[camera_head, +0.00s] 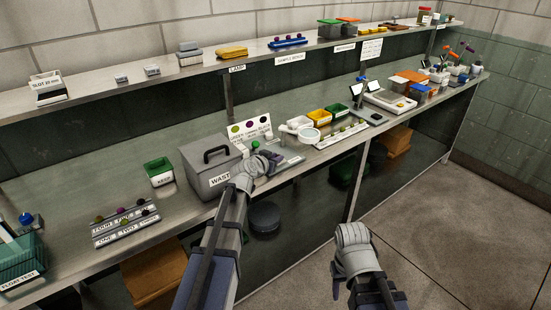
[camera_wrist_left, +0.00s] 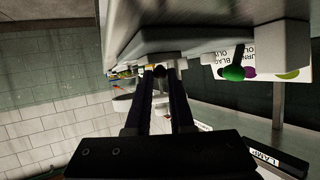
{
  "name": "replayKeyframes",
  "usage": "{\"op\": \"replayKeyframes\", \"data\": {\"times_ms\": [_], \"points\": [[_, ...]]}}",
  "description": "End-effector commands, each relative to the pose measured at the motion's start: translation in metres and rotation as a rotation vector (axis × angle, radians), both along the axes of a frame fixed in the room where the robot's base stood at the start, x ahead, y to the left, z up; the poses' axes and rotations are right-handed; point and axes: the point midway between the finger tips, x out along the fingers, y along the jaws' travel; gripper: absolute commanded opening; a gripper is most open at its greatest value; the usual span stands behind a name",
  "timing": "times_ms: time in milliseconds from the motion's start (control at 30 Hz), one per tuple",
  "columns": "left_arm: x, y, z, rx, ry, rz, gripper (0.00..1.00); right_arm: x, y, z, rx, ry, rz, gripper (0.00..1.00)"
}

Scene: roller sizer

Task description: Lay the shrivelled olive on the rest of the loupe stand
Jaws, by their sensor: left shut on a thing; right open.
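My left gripper (camera_head: 262,163) is at the bench's front edge, just right of the grey waste box, beside a metal device with a green knob (camera_head: 255,144). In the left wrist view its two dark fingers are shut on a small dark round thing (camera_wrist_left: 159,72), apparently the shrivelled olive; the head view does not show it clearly. The loupe stand, with a pale round lens (camera_head: 310,135), stands to the right of this gripper; its rest cannot be made out. My right gripper (camera_head: 352,238) is in front of the bench, over the floor, open and apart from everything.
The lidded waste box (camera_head: 208,172) stands close left of my left gripper. An olive chart (camera_head: 250,129) is behind it.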

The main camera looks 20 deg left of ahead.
Motion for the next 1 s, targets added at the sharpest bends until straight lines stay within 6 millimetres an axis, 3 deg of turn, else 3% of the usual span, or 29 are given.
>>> {"op": "replayKeyframes", "data": {"times_ms": [233,267,567,1000], "points": [[0.0,0.0,-0.0029,0.0,0.0,0.0,0.03,0.0,0.0,-0.0029,0.0,0.0,0.0,0.5],[0.0,0.0,-0.0027,0.0,0.0,0.0,0.22,0.0,0.0001,-0.0027,0.0,0.0,0.0,0.5],[0.0,0.0,-0.0024,0.0,0.0,0.0,0.56,0.0,0.0,-0.0023,0.0,0.0,0.0,0.5],[-0.0096,0.0014,0.0025,-0.001,0.0,0.0,0.56,0.0,0.0001,0.0025,0.0,0.0,0.0,0.5]]}}
